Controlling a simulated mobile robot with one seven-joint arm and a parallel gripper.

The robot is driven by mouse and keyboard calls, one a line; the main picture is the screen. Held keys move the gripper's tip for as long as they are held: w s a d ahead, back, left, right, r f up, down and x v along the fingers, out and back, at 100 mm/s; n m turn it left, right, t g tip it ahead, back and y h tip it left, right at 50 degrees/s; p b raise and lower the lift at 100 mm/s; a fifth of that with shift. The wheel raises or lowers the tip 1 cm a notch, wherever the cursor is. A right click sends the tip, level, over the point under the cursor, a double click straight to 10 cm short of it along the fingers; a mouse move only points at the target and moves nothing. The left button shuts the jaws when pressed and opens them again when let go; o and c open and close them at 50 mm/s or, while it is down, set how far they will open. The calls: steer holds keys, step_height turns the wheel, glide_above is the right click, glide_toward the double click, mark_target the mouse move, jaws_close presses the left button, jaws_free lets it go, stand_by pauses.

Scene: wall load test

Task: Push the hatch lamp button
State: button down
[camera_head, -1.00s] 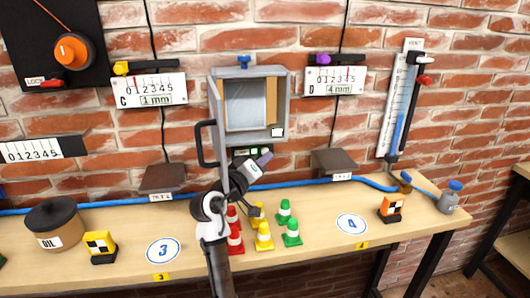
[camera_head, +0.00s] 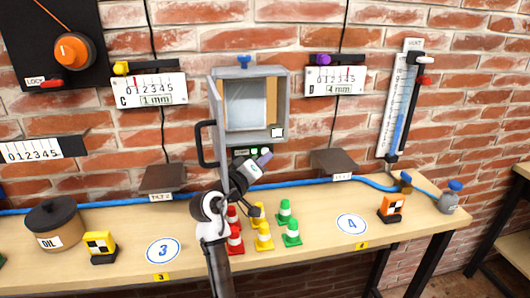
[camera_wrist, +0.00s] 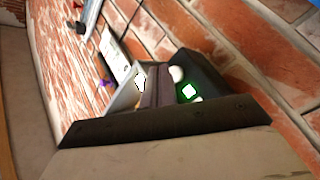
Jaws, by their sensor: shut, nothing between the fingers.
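The grey hatch box (camera_head: 283,88) is on the brick wall with its door (camera_head: 222,150) swung open to the left. I cannot tell which is the lamp button. My gripper (camera_head: 265,158) is shut and empty, close in front of the panel. Its fingers (camera_wrist: 154,82) also show in the wrist view, left of the green-rimmed button; contact cannot be judged.
Red, yellow and green cones (camera_head: 285,211) stand on the bench (camera_head: 200,270) below my arm. Dark shelves (camera_head: 163,178) and (camera_head: 333,161) flank the hatch. A blue hose (camera_head: 100,207) runs along the wall. An oil pot (camera_head: 54,222) and marked blocks stand farther out.

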steer(key=shift+w, duration=0.1)
stand_by(0.3)
steer(key=shift+w, duration=0.35)
steer(key=shift+w+a, duration=0.1)
steer(key=shift+w, duration=0.1)
stand_by(0.5)
steer(key=shift+s, duration=0.7)
steer(key=s, duration=0.4)
steer(key=s+d, duration=0.1)
steer(key=s, duration=0.1)
steer(key=shift+p, duration=0.35)
